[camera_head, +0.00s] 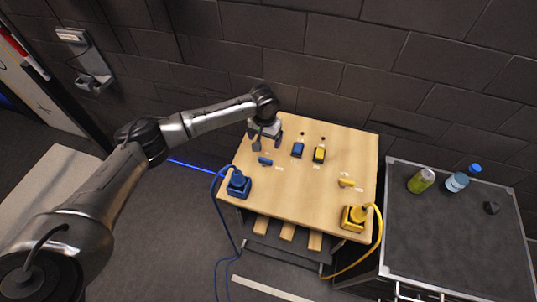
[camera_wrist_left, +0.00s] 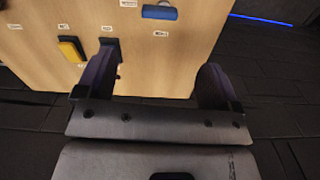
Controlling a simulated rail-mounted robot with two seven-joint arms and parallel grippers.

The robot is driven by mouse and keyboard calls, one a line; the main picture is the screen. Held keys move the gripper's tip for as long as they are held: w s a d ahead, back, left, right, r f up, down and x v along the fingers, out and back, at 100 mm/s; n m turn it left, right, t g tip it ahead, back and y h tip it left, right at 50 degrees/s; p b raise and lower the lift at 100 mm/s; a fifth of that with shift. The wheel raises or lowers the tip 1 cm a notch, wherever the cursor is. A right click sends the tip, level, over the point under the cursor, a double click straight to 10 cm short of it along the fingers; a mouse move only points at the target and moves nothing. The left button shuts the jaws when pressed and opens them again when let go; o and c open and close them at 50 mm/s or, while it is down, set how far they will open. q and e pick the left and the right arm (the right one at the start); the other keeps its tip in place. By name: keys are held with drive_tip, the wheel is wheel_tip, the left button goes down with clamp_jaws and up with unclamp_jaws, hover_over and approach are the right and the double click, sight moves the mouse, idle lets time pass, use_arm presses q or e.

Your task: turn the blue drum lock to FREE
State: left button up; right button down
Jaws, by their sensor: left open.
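The blue drum lock (camera_head: 265,161) is a small blue cylinder lying on the left part of the wooden table top. It also shows in the left wrist view (camera_wrist_left: 159,12), at the top edge, with small white labels beside it that are too small to read. My left gripper (camera_head: 267,142) is open and empty, behind the drum lock and apart from it. Its two fingers show in the left wrist view (camera_wrist_left: 160,88), with bare wood and the table edge between them. My right gripper is not in view.
A blue switch (camera_head: 298,149) and a yellow switch (camera_head: 319,154) stand right of the drum. A yellow drum (camera_head: 346,182) lies farther right. A blue plug unit (camera_head: 238,184) and a yellow one (camera_head: 354,217) sit at the front corners. The table middle is clear.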

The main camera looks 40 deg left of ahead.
sight(265, 159)
use_arm(q)
drive_tip(key=shift+n, duration=0.6)
wheel_tip(265, 159, down, 14)
drive_tip(key=shift+r, duration=0.15)
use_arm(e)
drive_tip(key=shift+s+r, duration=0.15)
use_arm(q)
drive_tip(key=shift+c, duration=0.4)
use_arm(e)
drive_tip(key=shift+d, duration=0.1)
